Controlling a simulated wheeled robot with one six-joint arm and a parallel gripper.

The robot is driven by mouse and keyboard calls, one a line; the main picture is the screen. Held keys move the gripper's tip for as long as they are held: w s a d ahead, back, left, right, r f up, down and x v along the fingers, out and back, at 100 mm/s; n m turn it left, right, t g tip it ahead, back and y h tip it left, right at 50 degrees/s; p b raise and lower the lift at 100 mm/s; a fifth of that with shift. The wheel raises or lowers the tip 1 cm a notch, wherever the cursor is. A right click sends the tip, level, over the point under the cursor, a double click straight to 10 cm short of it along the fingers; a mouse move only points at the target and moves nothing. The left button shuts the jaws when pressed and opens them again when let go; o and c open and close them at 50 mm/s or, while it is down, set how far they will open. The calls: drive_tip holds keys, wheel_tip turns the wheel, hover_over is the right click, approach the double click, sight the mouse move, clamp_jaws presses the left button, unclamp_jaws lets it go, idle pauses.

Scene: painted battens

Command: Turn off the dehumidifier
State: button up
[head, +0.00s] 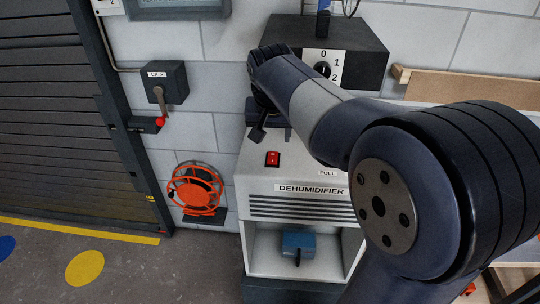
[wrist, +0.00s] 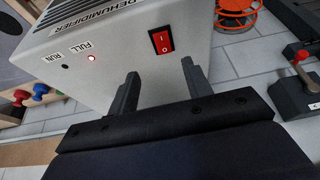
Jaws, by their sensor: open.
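The dehumidifier (head: 311,190) is a pale grey cabinet with dark vent slots, standing in the middle of the head view. Its red rocker switch (head: 273,158) is on the top face near the front left. In the wrist view, the rocker switch (wrist: 162,41) shows I and O marks; I cannot tell which side is pressed. My arm hides part of the cabinet.
A black box with a 0-1-2 dial (head: 322,70) is behind the cabinet. A lever box (head: 166,82) with a red-knobbed lever and an orange reel (head: 195,189) are on the left wall. A blue container (head: 298,246) is inside the cabinet's lower opening. Open floor lies front left.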

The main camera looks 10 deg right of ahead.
sight(273, 155)
drive_tip(key=x, duration=0.3)
drive_tip(key=w+x, duration=0.1)
drive_tip(key=x, duration=0.7)
drive_tip(key=shift+w+r, duration=0.15)
drive_tip(key=shift+w, duration=0.1)
drive_tip(key=shift+c, duration=0.4)
